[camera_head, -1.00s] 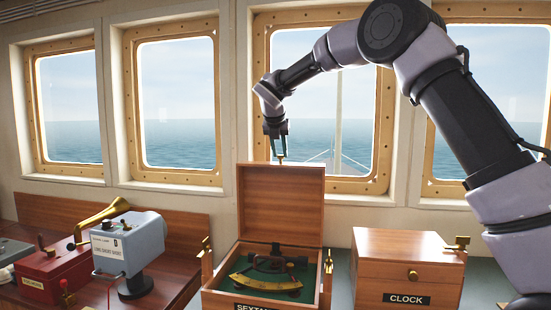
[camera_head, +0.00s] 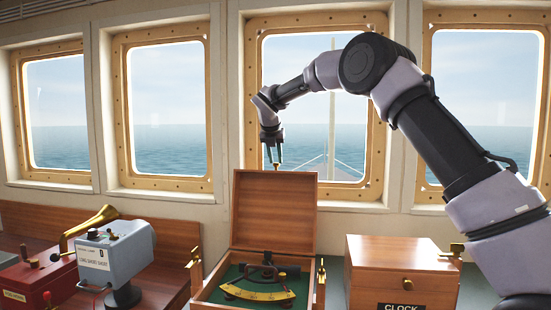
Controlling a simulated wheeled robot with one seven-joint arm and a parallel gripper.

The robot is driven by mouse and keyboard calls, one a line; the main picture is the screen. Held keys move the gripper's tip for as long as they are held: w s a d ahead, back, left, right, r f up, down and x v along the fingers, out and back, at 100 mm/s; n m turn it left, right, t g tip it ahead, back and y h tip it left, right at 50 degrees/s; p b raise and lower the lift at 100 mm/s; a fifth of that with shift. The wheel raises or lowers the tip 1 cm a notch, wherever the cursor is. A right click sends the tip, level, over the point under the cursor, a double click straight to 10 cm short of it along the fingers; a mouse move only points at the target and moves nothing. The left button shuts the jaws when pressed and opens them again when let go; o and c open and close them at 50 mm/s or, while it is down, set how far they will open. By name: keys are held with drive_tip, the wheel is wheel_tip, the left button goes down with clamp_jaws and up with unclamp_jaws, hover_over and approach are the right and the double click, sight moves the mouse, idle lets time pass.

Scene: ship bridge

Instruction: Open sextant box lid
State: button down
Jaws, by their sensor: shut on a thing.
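The sextant box (camera_head: 311,283) stands on the counter at the lower middle, its front cut off by the frame's lower edge. Its wooden lid (camera_head: 274,213) is raised and stands about upright at the back. A brass sextant (camera_head: 262,293) lies inside on green lining. My gripper (camera_head: 274,160) points down at the lid's top edge. It is shut on the small brass knob (camera_head: 276,168) there, though the contact is small in the picture.
A wooden clock box (camera_head: 395,265), closed, stands to the right. A grey-blue device (camera_head: 120,255) and a red box with a brass horn (camera_head: 40,280) stand to the left. Framed windows (camera_head: 320,100) are close behind the lid.

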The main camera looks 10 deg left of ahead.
drive_tip(key=c, duration=0.6)
unclamp_jaws()
drive_tip(key=shift+w, duration=0.4)
drive_tip(key=shift+s, duration=0.1)
drive_tip(key=v, duration=1)
drive_tip(key=shift+s+r, duration=0.2)
drive_tip(key=shift+r, duration=0.05)
